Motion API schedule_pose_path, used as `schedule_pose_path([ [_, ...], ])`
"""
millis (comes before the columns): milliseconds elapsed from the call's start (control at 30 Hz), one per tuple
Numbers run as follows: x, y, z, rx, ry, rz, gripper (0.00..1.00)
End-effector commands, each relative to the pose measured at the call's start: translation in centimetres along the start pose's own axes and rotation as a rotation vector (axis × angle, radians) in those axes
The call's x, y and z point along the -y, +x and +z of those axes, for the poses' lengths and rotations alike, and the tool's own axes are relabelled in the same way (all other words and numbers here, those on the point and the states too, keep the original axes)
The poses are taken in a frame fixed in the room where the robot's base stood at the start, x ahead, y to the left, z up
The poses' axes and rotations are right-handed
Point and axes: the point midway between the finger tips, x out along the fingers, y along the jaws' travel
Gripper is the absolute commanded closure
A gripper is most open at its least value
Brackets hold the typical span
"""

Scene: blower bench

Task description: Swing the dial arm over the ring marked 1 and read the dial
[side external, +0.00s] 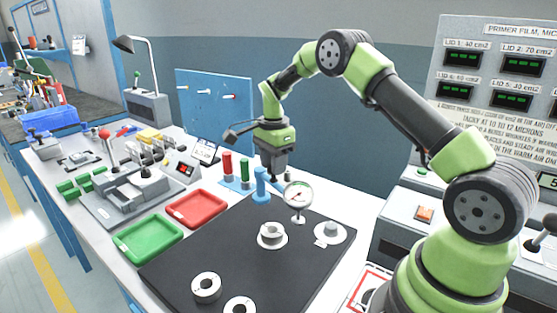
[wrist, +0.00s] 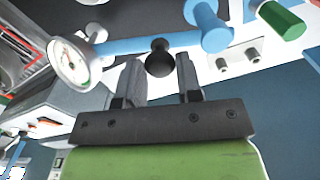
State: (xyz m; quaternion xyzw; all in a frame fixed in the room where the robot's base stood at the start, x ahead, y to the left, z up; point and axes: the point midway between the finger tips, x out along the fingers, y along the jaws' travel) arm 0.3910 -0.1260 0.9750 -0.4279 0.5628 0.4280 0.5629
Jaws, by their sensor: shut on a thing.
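A white-faced dial (side external: 298,195) sits at the end of a blue dial arm, which runs to a blue post (side external: 260,187). In the wrist view the dial (wrist: 68,62), the blue arm (wrist: 125,46) and the post top (wrist: 205,25) show clearly. My gripper (side external: 280,176) is shut on the arm's black ball knob (wrist: 158,58), between its two fingers (wrist: 158,74). White rings lie on the black mat: one near the middle (side external: 272,236), two at the front (side external: 206,288) (side external: 240,307). Their numbers and the dial reading are too small to read.
A pale round piece (side external: 329,233) stands at the mat's right. The black mat (side external: 205,250) is otherwise mostly bare. A green tray (side external: 150,256) and a red tray (side external: 221,217) lie to the left. Red and green cylinders (side external: 227,165) stand behind the post.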

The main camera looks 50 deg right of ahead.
Motion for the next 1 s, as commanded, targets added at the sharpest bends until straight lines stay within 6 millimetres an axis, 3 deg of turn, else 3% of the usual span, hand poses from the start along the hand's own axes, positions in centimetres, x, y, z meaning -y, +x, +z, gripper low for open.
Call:
schedule_pose_path([
  [500,0.5,-0.1,2.1,0.0,0.349,-0.001,1.0],
  [1000,0.7,-0.1,2.5,0.001,0.422,-0.001,1.0],
])
